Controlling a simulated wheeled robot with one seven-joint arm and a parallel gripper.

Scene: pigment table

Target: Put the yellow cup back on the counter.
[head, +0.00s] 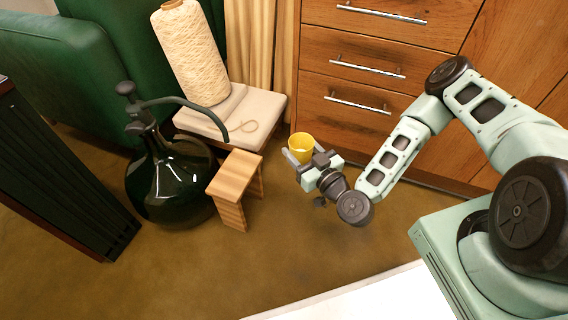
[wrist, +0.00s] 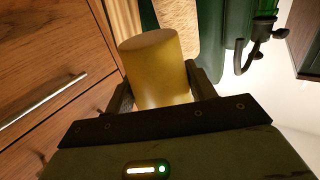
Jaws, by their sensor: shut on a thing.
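The yellow cup (head: 301,143) is in my gripper (head: 300,158), which is shut on it in front of the drawers in the head view. In the wrist view the yellow cup (wrist: 158,70) sits between the two dark fingers of my gripper (wrist: 160,92), one on each side. A white surface (head: 370,298) shows at the bottom of the head view; I cannot tell whether it is the counter.
A wooden drawer cabinet (head: 345,60) stands behind my gripper. A small wooden stool (head: 236,175), a dark green glass bottle (head: 168,180) with a hose, and a thread cone (head: 192,55) on a pale-topped stand (head: 262,108) are at left. Brown floor (head: 220,265) is clear in front.

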